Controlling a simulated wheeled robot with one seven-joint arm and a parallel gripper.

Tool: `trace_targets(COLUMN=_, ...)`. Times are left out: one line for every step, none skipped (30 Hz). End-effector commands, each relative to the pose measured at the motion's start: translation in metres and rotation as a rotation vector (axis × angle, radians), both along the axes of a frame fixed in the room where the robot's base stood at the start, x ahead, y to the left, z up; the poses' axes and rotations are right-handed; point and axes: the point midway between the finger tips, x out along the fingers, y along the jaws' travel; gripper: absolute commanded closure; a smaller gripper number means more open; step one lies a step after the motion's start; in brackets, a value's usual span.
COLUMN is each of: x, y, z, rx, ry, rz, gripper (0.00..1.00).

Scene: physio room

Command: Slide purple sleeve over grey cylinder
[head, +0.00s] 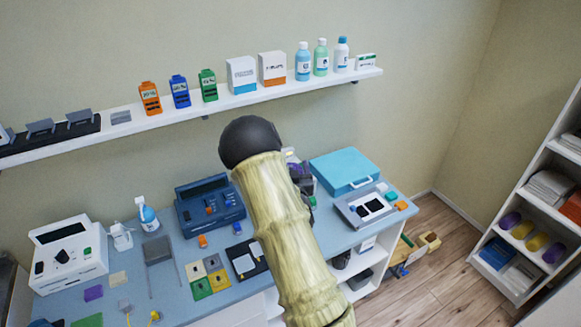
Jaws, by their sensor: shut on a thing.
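My arm crosses the middle of the head view and covers much of the bench behind it. Part of my dark gripper (302,177) shows past the arm's right edge, above the bench. Its fingertips are hidden. A small purple patch shows among the dark parts there; it looks like a piece of the purple sleeve, held in the shut gripper, but its shape is mostly covered. I cannot make out the grey cylinder; it may be behind my arm. Whether the sleeve touches anything is not visible.
The blue bench top (180,262) carries a white device (68,256), a dark blue console (210,205), a spray bottle (148,214), coloured tiles (195,271), a teal case (345,172) and a grey device (366,207). A wall shelf (190,112) runs behind. A white rack (540,165) stands right.

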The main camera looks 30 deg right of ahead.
Motion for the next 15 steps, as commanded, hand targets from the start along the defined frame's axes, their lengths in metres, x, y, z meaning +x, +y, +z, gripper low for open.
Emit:
trace_targets(x=0.000, y=0.000, z=-0.006, rx=-0.001, ry=-0.001, rz=0.000, gripper=0.73)
trace_targets(x=0.000, y=0.000, z=-0.009, rx=-0.001, ry=-0.001, rz=0.000, gripper=0.73)
trace_targets(x=0.000, y=0.000, z=-0.012, rx=-0.001, ry=-0.001, rz=0.000, gripper=0.73)
trace_targets(x=0.000, y=0.000, z=-0.014, rx=-0.001, ry=-0.001, rz=0.001, gripper=0.73)
trace_targets(x=0.000, y=0.000, z=-0.017, rx=-0.002, ry=-0.002, rz=0.001, gripper=0.73)
trace_targets(x=0.000, y=0.000, z=-0.020, rx=-0.002, ry=-0.002, rz=0.001, gripper=0.73)
trace_targets(x=0.000, y=0.000, z=-0.022, rx=-0.002, ry=-0.002, rz=0.001, gripper=0.73)
trace_targets(x=0.000, y=0.000, z=-0.025, rx=-0.001, ry=-0.001, rz=0.001, gripper=0.73)
trace_targets(x=0.000, y=0.000, z=-0.028, rx=-0.001, ry=-0.001, rz=0.001, gripper=0.73)
trace_targets(x=0.000, y=0.000, z=-0.031, rx=-0.001, ry=0.000, rz=0.001, gripper=0.73)
trace_targets(x=0.000, y=0.000, z=-0.033, rx=-0.001, ry=0.000, rz=0.001, gripper=0.73)
trace_targets(x=0.000, y=0.000, z=-0.036, rx=-0.001, ry=0.000, rz=0.001, gripper=0.73)
trace_targets(x=0.000, y=0.000, z=-0.039, rx=0.000, ry=0.000, rz=0.001, gripper=0.73)
trace_targets(x=0.000, y=0.000, z=-0.041, rx=0.000, ry=-0.001, rz=0.001, gripper=0.73)
trace_targets(x=0.000, y=0.000, z=-0.044, rx=0.000, ry=-0.001, rz=0.001, gripper=0.73)
